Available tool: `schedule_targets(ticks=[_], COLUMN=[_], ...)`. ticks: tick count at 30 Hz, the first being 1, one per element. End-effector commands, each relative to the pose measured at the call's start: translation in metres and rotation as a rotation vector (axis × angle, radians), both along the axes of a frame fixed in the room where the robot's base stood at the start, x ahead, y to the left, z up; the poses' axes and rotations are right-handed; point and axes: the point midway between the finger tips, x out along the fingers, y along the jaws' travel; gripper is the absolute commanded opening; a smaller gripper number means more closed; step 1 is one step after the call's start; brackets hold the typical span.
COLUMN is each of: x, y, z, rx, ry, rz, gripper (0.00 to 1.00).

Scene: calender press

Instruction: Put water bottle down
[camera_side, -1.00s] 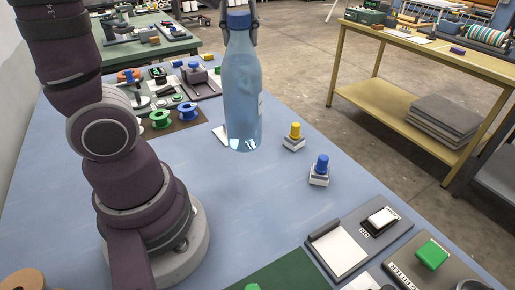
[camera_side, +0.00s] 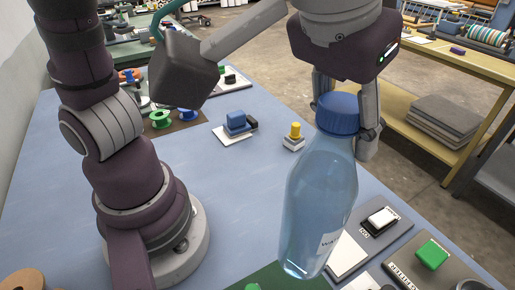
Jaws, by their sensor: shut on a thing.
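The water bottle (camera_side: 318,205) is clear blue with a blue cap (camera_side: 338,113) and a partly visible white label. It is slightly tilted, over the front part of the blue table. My gripper (camera_side: 343,125) is shut on it at the cap and neck, one finger on each side. The bottle's base (camera_side: 300,270) appears in front of a dark green mat. I cannot tell exactly how high it is above the table (camera_side: 240,185).
A grey board with a white pad (camera_side: 383,219) and a panel with a green button (camera_side: 431,254) are at the lower right. A yellow-topped block (camera_side: 294,137) and a blue item on a white plate (camera_side: 237,124) stand farther back. The table's middle left is bare.

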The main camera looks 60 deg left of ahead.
Motion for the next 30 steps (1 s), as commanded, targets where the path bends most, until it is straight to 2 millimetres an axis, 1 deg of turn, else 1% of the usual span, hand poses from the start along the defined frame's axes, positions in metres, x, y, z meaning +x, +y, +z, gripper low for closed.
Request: schedule_targets(ticks=[2,11,15,18,28,29,30], x=[0.0,0.0,-0.001,-0.001,-0.001,-0.001,-0.001], y=[0.0,0.0,0.0,0.0,-0.001,-0.001,-0.001], z=[-0.005,-0.042,-0.067,-0.078,-0.081,-0.082,-0.082], rx=[0.005,0.006,0.007,0.003,-0.001,0.0,-0.001], ry=[-0.005,-0.002,0.002,0.002,0.001,0.001,0.001], rz=[-0.006,-0.004,-0.004,-0.004,-0.004,-0.003,-0.004], gripper=[0.0,0.0,0.0,0.0,0.0,0.29,0.34])
